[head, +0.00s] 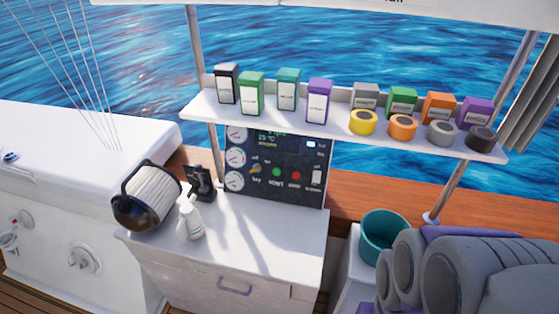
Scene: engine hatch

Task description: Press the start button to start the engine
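The dark control panel (262,192) stands upright at the back of a white counter, under a shelf. A green round button (276,172) sits in its lower middle, above a label that appears to read "start". A red round button (296,175) is just right of it. A yellow key switch (256,169) is to the left of the green button. A white switch (316,177) is at the far right. A small display with text is near the panel's top, partly under the shelf. My gripper is not in view.
The white shelf (200,106) above the panel holds several boxes and tape rolls. A spray bottle (189,220), a black device (200,183) and a ribbed black-and-white unit (150,195) stand left on the counter. A teal bucket (385,238) is at right. The counter's right part is clear.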

